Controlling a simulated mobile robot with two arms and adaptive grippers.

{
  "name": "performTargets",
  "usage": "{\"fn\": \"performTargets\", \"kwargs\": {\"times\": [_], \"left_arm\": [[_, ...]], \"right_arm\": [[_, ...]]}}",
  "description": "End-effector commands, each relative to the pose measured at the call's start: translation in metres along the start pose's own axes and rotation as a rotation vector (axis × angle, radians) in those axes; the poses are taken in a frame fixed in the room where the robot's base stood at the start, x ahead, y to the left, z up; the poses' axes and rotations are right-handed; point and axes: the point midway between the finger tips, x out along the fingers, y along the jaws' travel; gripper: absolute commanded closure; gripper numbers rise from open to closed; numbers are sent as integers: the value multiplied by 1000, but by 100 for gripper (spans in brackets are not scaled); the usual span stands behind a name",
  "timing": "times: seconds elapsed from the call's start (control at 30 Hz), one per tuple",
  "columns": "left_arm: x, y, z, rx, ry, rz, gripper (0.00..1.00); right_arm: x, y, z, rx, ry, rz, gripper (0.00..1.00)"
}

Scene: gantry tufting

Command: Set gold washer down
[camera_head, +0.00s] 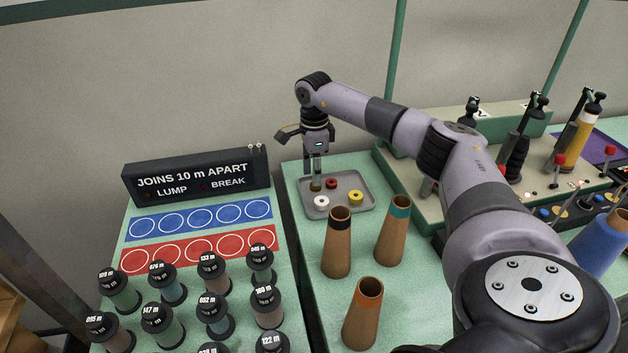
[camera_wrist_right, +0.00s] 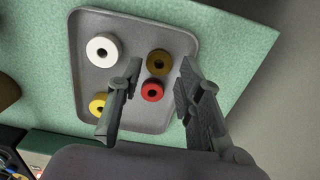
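The gold washer (camera_wrist_right: 158,62) appears to lie on the grey tray (camera_wrist_right: 88,45), beside the red washer (camera_wrist_right: 152,90). In the head view the gold washer (camera_head: 316,186) is mostly hidden under my right gripper (camera_head: 315,178), which points down over the tray's far left part. In the wrist view my right gripper (camera_wrist_right: 160,72) is open. Its fingertips stand on either side of the gold washer with a visible gap on each side. A white washer (camera_wrist_right: 103,49) and a yellow washer (camera_wrist_right: 98,105) also lie on the tray. My left gripper is not in view.
Brown cones with black (camera_head: 337,250), teal (camera_head: 393,235) and orange (camera_head: 363,315) tops stand in front of the tray. A dark sign box (camera_head: 195,182) and a board with several numbered spools are to the left. A machine bench (camera_head: 430,200) stands at right.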

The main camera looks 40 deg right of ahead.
Motion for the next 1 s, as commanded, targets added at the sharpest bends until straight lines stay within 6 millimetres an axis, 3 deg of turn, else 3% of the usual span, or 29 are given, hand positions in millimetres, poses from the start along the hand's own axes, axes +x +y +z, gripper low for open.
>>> {"fn": "performTargets", "kwargs": {"times": [0.2, 0.4, 0.87, 1.0], "left_arm": [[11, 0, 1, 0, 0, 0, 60], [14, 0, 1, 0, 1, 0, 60], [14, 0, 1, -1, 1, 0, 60], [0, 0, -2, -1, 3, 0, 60]], "right_arm": [[-48, -1, 1, -1, -4, -4, 67], [-79, -1, 1, -1, -3, -3, 67], [-90, 0, 0, 0, -1, 0, 67], [-103, 0, 5, -5, -10, -2, 67]]}}
